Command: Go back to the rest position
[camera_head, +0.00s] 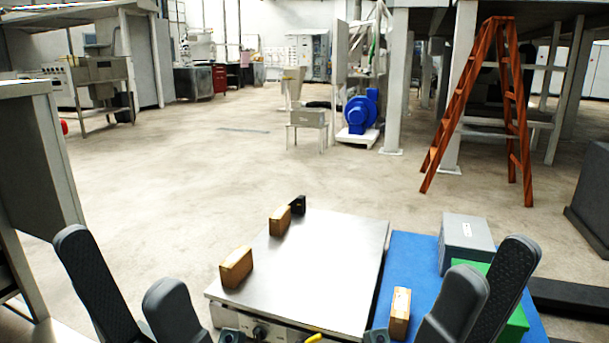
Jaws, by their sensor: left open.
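My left gripper (120,262) is at the lower left, its two dark grey fingers spread apart with nothing seen between them. My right gripper (496,260) is at the lower right, with its two fingertips apart. It overlaps the view of the blue surface and a green box behind it, and no held thing is seen. Both grippers point up into the picture, to either side of the flat metal plate (310,265). The lower parts of both grippers are cut off by the bottom edge.
Two brown blocks (236,267) (280,220) and a small black piece (297,204) are along the plate's left side. On the blue surface (405,262) are another brown block (400,312), a grey box (466,243) and the green box (517,325). An orange ladder (462,110) stands beyond open floor.

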